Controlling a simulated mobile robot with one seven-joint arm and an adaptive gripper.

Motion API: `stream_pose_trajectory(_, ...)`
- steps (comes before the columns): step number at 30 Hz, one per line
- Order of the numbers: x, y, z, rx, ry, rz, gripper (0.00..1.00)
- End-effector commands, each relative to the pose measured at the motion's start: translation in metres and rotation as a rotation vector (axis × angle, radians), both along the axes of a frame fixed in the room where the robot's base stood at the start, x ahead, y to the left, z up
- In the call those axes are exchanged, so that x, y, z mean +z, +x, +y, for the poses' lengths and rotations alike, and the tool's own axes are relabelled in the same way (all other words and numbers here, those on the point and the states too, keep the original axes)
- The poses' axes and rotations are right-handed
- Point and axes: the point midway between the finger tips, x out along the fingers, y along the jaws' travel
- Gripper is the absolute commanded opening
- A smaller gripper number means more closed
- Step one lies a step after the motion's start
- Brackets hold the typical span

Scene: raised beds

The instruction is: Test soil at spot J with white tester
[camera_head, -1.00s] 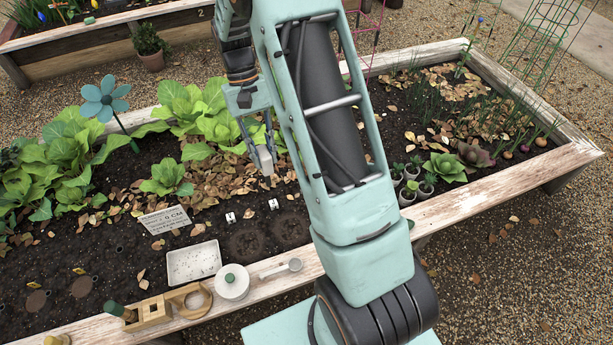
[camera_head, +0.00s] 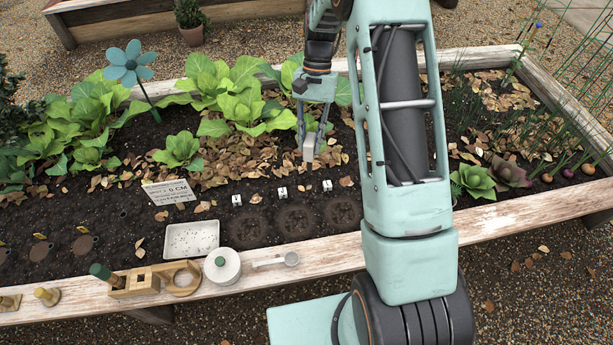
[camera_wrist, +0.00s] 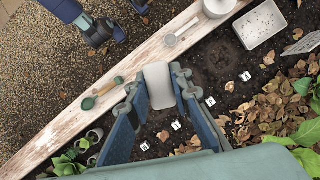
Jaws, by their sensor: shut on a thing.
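My gripper (camera_head: 311,138) is shut on a pale, smooth block-like thing, which looks like the white tester (camera_wrist: 158,86). In the head view its lower end hangs between the fingertips above the leaf-strewn soil, behind the row of white markers. Small white markers (camera_head: 281,192) stand in the soil, each near a dark round patch (camera_head: 296,222). The markers also show in the wrist view (camera_wrist: 176,124); their letters are too small to read, so I cannot tell which is spot J. My arm hides part of the bed to the right of the patches.
Along the front wooden edge (camera_head: 490,225) are a white lidded pot (camera_head: 222,266), a scoop (camera_head: 275,261) and a wooden holder (camera_head: 142,281). A white tray (camera_head: 191,240) and a sign (camera_head: 169,192) stand left of the patches. Leafy plants (camera_head: 235,95) fill the back.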

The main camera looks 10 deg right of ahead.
Motion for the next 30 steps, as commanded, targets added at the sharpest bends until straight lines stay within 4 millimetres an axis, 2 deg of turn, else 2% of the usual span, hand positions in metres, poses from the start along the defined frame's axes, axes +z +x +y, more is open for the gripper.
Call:
stream_pose_trajectory(1, -0.030, 0.007, 0.001, -0.067, 0.001, 0.001, 0.00)
stream_pose_trajectory(3, -0.052, 0.017, 0.003, -0.171, 0.000, 0.002, 0.00)
stream_pose_trajectory(16, -0.183, 0.081, 0.010, -0.817, 0.000, 0.002, 0.00)
stream_pose_trajectory(27, -0.292, 0.134, 0.000, -1.386, -0.001, 0.004, 0.00)
stream_pose_trajectory(30, -0.315, 0.147, -0.004, -1.521, -0.002, 0.003, 0.00)
